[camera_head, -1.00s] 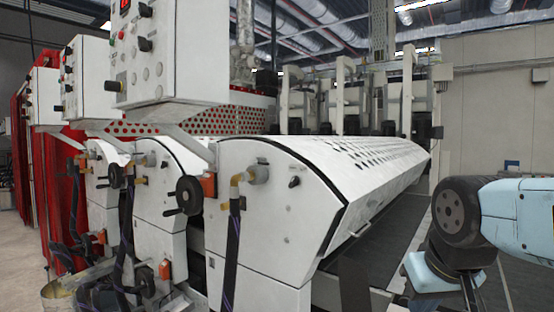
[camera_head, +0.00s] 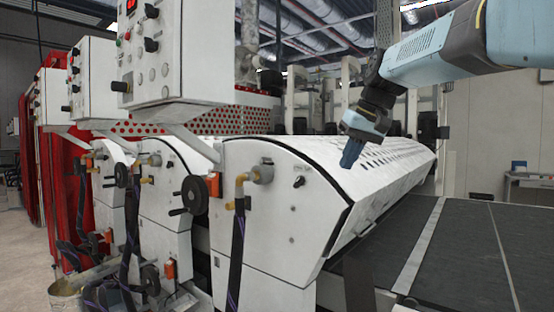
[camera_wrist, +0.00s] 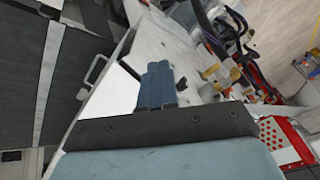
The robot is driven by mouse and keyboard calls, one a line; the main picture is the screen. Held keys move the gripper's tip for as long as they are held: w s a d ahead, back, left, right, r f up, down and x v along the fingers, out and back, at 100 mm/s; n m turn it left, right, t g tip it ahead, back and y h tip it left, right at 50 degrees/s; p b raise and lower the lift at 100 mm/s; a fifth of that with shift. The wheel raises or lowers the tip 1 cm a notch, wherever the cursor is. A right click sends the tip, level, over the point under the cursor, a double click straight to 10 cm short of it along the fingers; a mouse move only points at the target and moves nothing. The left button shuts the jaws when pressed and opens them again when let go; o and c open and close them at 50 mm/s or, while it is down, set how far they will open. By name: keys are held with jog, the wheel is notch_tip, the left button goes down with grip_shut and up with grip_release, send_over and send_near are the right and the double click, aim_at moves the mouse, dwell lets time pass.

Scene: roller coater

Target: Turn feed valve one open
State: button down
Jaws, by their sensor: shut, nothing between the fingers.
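The nearest white coater unit (camera_head: 270,210) bears a brass elbow and valve fitting (camera_head: 250,178) with a dark hose below it, and a small black knob (camera_head: 299,182) to the right. A similar brass fitting (camera_head: 147,163) is on the unit behind. I cannot tell which is feed valve one; no label is readable. My gripper (camera_head: 350,154), with blue fingers, is shut and empty. It hangs above and right of the nearest fitting, apart from it. In the wrist view its fingers (camera_wrist: 158,84) are together, with brass fittings (camera_wrist: 212,72) beyond them to the right.
A control box (camera_head: 180,55) overhangs the units at upper left. A black handwheel (camera_head: 190,195) juts out left of the nearest fitting. The perforated white cover (camera_head: 375,175) lies below my gripper. The dark conveyor (camera_head: 455,255) at right is clear.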

jog(key=w+a+r+n+g+y, duration=0.1)
jog(key=w+a+r, duration=0.1)
jog(key=w, duration=0.4)
jog(key=w+a+r+n+y, duration=0.1)
jog(key=w+a+r, duration=0.2)
jog(key=w, duration=0.2)
jog(key=n+g+y, duration=0.2)
jog(key=n, duration=0.1)
send_near(281, 157)
jog(key=s, duration=0.3)
jog(key=shift+s+a+r, duration=0.1)
jog(key=shift+s, duration=0.1)
jog(key=x, duration=1)
jog(key=shift+w, duration=0.15)
